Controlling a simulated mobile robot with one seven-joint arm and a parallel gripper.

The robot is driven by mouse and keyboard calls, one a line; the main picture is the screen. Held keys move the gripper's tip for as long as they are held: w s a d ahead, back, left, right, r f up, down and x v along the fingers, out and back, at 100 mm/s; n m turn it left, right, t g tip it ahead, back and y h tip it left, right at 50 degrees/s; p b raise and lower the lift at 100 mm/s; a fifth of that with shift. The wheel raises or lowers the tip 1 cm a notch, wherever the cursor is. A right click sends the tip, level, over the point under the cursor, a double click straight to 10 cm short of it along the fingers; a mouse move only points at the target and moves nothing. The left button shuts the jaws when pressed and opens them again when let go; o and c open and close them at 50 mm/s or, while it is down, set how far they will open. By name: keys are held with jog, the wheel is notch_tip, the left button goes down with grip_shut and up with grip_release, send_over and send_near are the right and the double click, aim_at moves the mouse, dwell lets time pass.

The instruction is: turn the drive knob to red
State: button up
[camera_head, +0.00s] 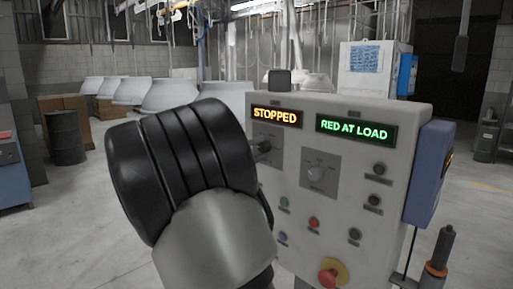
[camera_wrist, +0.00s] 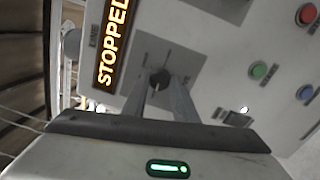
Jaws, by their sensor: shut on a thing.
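A grey control panel (camera_head: 345,225) fills the right of the head view. Its left display (camera_head: 275,116) reads STOPPED in amber, and its right display (camera_head: 355,128) reads RED AT LOAD in green. Below the left display is a black knob (camera_wrist: 159,77) on a grey plate (camera_wrist: 195,62). My gripper (camera_wrist: 160,84) is shut on this black knob, one finger on each side. In the head view my arm hides much of that plate.
Small buttons, among them a red one (camera_head: 313,222), and a red emergency stop (camera_head: 328,277) on yellow sit lower on the panel. A blue box (camera_head: 429,172) is on its right side.

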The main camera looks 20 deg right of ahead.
dwell(0.4)
jog(key=o, duration=1)
jog(key=shift+o, duration=0.2)
jog(key=shift+a, duration=0.1)
jog(key=v, duration=1.7)
jog(key=shift+s+f, duration=0.1)
